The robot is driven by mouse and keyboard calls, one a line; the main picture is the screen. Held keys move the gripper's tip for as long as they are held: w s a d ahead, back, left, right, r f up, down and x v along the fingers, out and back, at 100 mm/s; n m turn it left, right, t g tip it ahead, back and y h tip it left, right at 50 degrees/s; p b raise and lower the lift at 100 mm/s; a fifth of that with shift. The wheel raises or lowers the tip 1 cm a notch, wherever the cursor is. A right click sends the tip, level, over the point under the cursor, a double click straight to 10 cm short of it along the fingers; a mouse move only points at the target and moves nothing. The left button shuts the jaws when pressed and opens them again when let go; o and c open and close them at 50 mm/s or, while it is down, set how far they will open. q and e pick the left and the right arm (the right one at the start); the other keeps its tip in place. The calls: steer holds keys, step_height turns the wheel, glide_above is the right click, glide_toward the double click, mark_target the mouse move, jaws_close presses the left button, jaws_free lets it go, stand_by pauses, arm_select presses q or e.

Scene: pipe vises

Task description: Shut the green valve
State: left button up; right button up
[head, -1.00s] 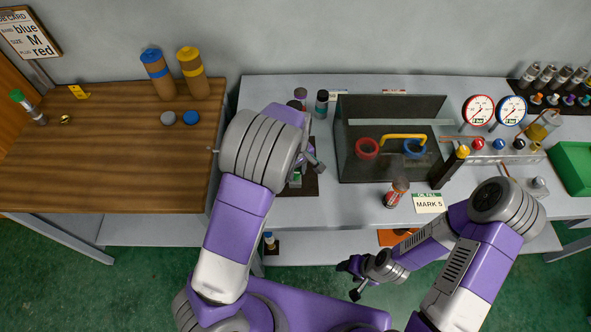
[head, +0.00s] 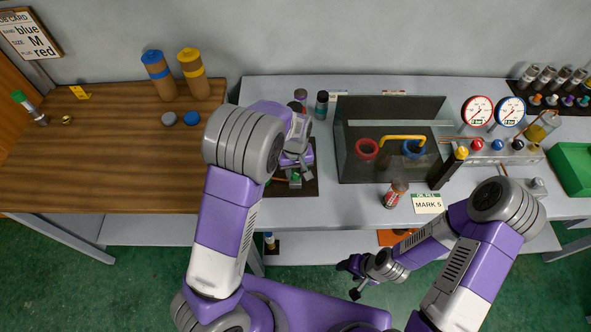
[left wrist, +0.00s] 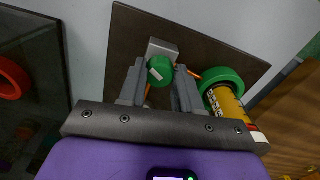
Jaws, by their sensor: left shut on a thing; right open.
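A green valve knob (left wrist: 160,71) on a small grey block (left wrist: 161,48) sits between the fingers of my left gripper (left wrist: 160,85) in the left wrist view. The fingers are shut on the knob. Beside it, a yellow cylinder (left wrist: 226,104) with a green ring (left wrist: 221,79) lies on the same dark plate (left wrist: 136,38). In the head view, my left gripper (head: 296,172) is over that plate (head: 309,186) and my arm hides part of it. My right gripper (head: 350,281) is open and empty in front of the bench.
A dark open box (head: 390,178) with a red ring (head: 367,149), a blue ring (head: 415,149) and a yellow handle (head: 403,137) stands right of my left gripper. A red-labelled bottle (head: 394,194) stands before it. Two gauges (head: 479,110) stand farther right. The wooden table (head: 100,165) is mostly clear.

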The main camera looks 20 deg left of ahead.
mark_target(295, 174)
arm_select(q)
steer(key=m, duration=0.6)
steer(key=shift+a+m, duration=0.1)
steer(key=shift+m, duration=0.2)
steer(key=m, duration=0.5)
steer(key=shift+m, duration=0.3)
steer(key=o, duration=1)
steer(key=shift+o, duration=0.2)
step_height(295, 174, up, 8)
steer(key=shift+f+p, duration=0.2)
steer(key=shift+p, duration=0.25)
steer(key=shift+f, duration=0.1)
